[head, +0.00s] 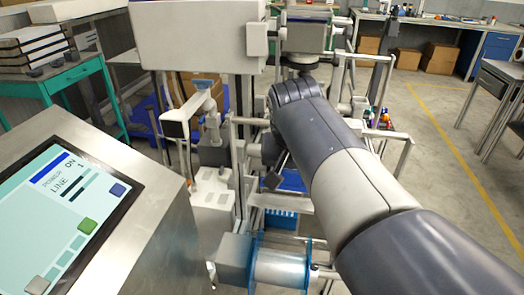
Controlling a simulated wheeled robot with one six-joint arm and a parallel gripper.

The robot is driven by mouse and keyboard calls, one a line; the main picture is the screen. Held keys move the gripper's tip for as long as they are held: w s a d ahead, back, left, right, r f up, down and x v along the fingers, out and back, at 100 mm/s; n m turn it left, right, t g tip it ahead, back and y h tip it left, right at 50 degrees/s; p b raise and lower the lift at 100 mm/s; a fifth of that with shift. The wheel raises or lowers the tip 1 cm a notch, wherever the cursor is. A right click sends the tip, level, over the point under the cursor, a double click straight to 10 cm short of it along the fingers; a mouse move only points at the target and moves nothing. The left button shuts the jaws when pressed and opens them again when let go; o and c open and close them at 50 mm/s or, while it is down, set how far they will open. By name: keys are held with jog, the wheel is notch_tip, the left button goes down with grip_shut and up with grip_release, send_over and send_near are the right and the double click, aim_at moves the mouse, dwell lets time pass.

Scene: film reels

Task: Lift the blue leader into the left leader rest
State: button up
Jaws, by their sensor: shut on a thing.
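My arm reaches from the lower right to the middle of the head view. My gripper (272,178) is at its far end, small and partly hidden by the wrist. It is shut, and its grip on the blue leader is mostly hidden. A reel with clear blue flanges (283,264) and a pale hub sits on the machine below the arm, at the bottom middle. A blue patch shows just under the wrist, but I cannot tell whether it is the leader. I cannot make out the left leader rest for certain among the machine's grey bars.
A control panel with a lit screen (68,205) stands at the lower left. The machine's grey posts and rails crowd around my gripper. A green table (70,75) with stacked trays is at the upper left. Open floor lies to the right, before a far workbench.

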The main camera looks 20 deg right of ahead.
jog(key=w+d+f+b, duration=0.1)
jog(key=w+d+f, duration=0.3)
jog(key=w, duration=0.4)
jog(key=shift+d+f, duration=0.25)
jog(key=shift+f, duration=0.5)
dwell(0.9)
jog(key=shift+r, duration=0.1)
dwell(1.1)
jog(key=r+p, duration=0.1)
jog(key=p, duration=0.5)
jog(key=r+p, duration=0.1)
jog(key=p, duration=0.5)
jog(key=shift+w+d+r+p, duration=0.15)
jog(key=shift+w+d+p, duration=0.05)
jog(key=shift+w+p, duration=0.15)
jog(key=shift+s+r+p, duration=0.1)
jog(key=shift+p, duration=1.05)
jog(key=shift+s+a+p, duration=0.1)
jog(key=shift+p, duration=0.4)
